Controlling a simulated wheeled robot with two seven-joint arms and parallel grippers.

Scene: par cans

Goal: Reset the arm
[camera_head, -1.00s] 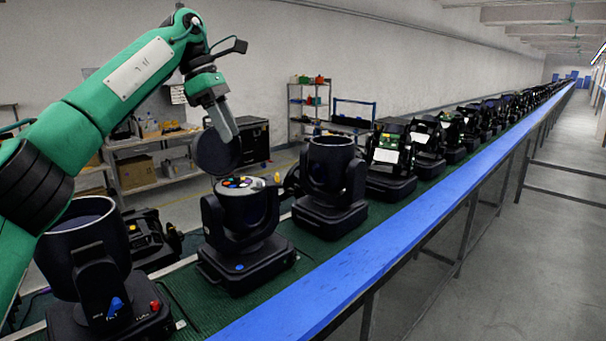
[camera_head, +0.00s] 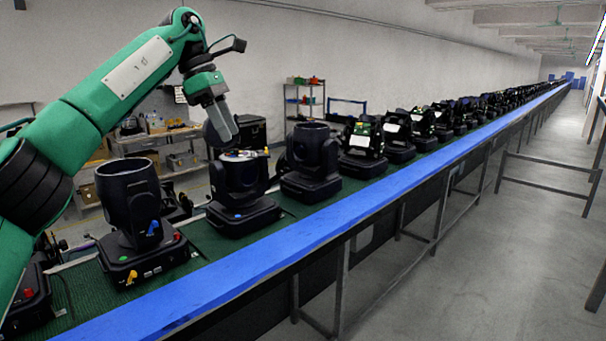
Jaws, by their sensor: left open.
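My left arm (camera_head: 110,95) is green and reaches in from the left, bent at the top so its gripper hangs down. My left gripper (camera_head: 222,132) is open, with its grey fingers pointing down over an open-topped black par can (camera_head: 240,175) on the line. A dark shape shows beside the fingers; I cannot tell whether it is part of the gripper. The picture does not settle the gap between the fingertips and the can's top. My right gripper is out of view.
The green conveyor (camera_head: 222,247) has a blue edge rail (camera_head: 265,262) and runs far back. One par can (camera_head: 132,205) stands left of the gripper, another (camera_head: 312,155) right. Shelves (camera_head: 305,100) stand behind. The floor (camera_head: 480,260) at right has metal railings.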

